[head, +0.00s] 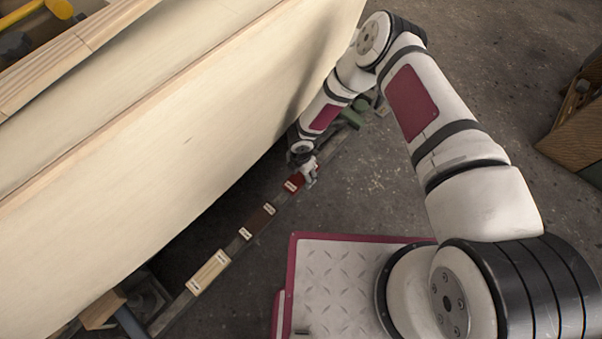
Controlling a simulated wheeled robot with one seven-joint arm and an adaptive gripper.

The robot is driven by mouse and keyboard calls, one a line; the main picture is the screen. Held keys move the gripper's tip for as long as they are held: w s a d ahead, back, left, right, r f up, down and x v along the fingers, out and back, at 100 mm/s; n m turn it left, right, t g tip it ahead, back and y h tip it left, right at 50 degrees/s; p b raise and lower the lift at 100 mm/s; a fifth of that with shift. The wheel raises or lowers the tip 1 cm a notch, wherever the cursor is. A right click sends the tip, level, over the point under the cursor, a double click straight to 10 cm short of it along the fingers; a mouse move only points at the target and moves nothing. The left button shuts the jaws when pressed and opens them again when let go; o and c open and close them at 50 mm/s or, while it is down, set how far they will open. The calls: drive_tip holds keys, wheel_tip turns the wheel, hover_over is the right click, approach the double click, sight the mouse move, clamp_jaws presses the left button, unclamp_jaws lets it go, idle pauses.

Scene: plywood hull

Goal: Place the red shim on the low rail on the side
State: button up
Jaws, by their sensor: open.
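The red shim (292,185) is a small dark red block with a white label. It appears to rest on the low rail (233,246), a narrow grey strip running diagonally beside the pale plywood hull. My gripper (311,180) is open at the upper right end of the red shim, very close to it. I cannot tell whether the fingers touch the shim or stand around it. The gripper and wrist hide part of the rail there.
A dark brown block (258,221) and a cream block (208,272), both labelled, sit lower left along the rail. A green object (356,113) is near the rail's far end. The plywood hull (180,140) rises close on the left. Bare floor lies right of the rail.

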sight(301, 175)
wheel_tip(301, 175, up, 8)
drive_tip(key=p, duration=0.3)
drive_tip(key=shift+f, duration=0.1)
idle(0.5)
